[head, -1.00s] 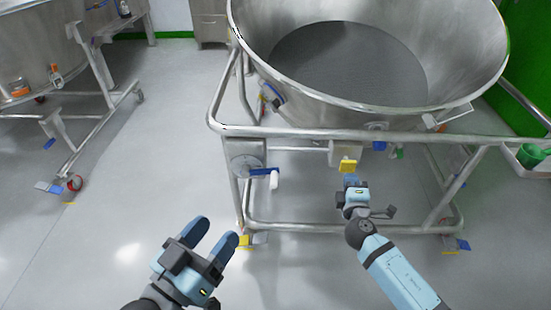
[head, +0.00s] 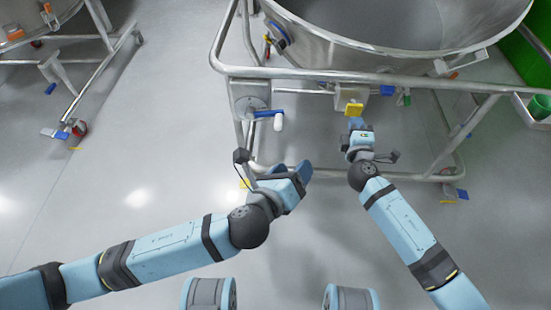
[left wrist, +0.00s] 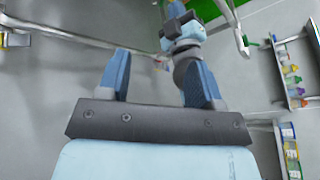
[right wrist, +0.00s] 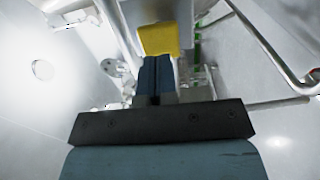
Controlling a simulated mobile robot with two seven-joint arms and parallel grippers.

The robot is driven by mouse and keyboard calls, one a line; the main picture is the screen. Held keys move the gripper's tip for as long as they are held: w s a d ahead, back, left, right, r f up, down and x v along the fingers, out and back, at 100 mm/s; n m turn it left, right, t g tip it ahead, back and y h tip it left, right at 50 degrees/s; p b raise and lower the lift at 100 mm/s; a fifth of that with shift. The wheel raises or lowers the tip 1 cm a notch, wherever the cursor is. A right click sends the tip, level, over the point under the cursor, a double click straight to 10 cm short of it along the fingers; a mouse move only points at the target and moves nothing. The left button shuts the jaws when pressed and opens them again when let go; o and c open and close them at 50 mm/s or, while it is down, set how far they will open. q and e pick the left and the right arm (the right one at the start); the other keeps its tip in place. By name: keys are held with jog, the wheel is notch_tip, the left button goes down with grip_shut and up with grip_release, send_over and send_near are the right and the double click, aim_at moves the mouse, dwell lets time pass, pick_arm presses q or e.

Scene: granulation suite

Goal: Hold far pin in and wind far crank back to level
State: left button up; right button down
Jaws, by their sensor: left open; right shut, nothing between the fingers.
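The crank has a blue arm (head: 266,114) running right from a round metal hub on the frame, about level in the picture. A white handle (head: 279,122) hangs at its end. The yellow pin knob (head: 354,109) sits on a metal block right of the crank; it also shows in the right wrist view (right wrist: 160,38). My right gripper (head: 356,124) is shut and empty, its tips right at the knob; I cannot tell whether they touch. My left gripper (head: 304,171) is open and empty, below and right of the white handle. Its spread fingers show in the left wrist view (left wrist: 158,72).
A large steel bowl (head: 400,45) stands in the tubular frame (head: 350,76) above both grippers. A blue knob (head: 387,90) and a green one (head: 406,100) lie right of the yellow knob. A second wheeled frame (head: 105,70) stands left, with clear floor between.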

pick_arm(q)
jog(key=w+f+m+y, duration=0.3)
jog(key=w+f+m, duration=0.15)
jog(key=m, duration=0.35)
jog(key=m+t+y, duration=0.1)
jog(key=m+y, duration=0.3)
jog(key=m, duration=0.5)
send_near(278, 127)
notch_tip(278, 127, down, 3)
jog(key=s, duration=0.2)
jog(key=m, duration=0.1)
jog(key=shift+t, duration=0.3)
jog(key=r+x, duration=0.1)
jog(key=x, duration=0.7)
jog(key=r+x, duration=0.1)
jog(key=x, duration=0.4)
jog(key=shift+w+r, duration=0.35)
jog(key=shift+w, duration=0.05)
jog(key=shift+s, duration=0.1)
pick_arm(e)
jog(key=shift+w, duration=0.1)
pick_arm(q)
jog(key=shift+c, duration=0.2)
pick_arm(e)
jog(key=shift+w, duration=2.45)
pick_arm(q)
jog(key=c, duration=0.9)
